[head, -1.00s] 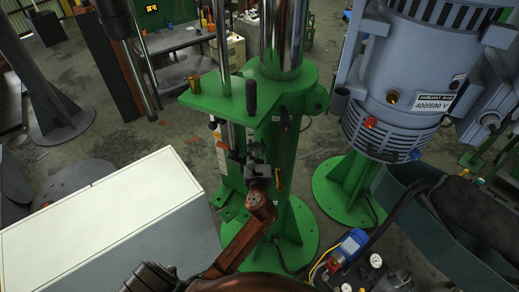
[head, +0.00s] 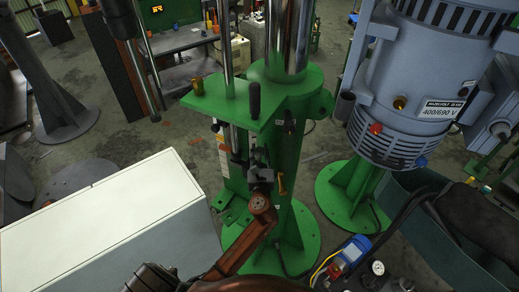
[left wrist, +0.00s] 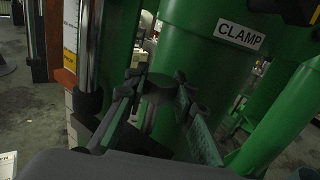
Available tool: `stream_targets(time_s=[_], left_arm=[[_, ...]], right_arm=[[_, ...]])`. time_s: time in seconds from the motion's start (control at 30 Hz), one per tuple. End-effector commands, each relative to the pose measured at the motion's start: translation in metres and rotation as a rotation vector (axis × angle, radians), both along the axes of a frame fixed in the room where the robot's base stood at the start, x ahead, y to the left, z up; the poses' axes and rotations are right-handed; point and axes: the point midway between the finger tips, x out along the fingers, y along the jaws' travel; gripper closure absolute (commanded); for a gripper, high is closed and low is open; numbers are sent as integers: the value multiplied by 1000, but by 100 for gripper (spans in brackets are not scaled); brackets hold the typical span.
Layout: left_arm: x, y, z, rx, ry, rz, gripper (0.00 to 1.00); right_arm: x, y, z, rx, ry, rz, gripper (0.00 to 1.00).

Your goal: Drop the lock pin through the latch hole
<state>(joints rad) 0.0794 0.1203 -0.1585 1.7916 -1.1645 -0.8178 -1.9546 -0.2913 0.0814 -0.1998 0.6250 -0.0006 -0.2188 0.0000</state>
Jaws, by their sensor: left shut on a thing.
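My left gripper (head: 258,160) is in front of the green disperser stand, below the stand's plate (head: 235,108). In the left wrist view its two fingers (left wrist: 155,88) are closed on a dark, short cylindrical piece with a flat round top (left wrist: 157,86). It is probably the lock pin, though its lower part is hidden. A black upright handle (head: 254,100) stands at the plate's front edge, above the gripper. A small brass-coloured piece (head: 281,183) is just right of the gripper. I cannot make out the latch hole. My right gripper is not in view.
A white-topped cabinet (head: 105,220) stands at the left. A blue-grey motor unit (head: 408,85) on a green base is at the right. In the left wrist view, a green column with a CLAMP label (left wrist: 240,36) is close behind the fingers, and a steel rod (left wrist: 90,50) is left.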

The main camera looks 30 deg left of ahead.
Motion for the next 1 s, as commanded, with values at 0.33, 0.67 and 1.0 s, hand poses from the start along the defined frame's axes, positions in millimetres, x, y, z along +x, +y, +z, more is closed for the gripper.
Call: stream_targets(time_s=[0.33, 0.67, 1.0], left_arm=[[0, -1, -25, 1, -2, -3, 100], [0, -1, -27, 0, -2, -2, 100], [0, -1, -27, -1, -3, -2, 100]], right_arm=[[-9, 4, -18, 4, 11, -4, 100], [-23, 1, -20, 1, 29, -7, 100], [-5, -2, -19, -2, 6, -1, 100]])
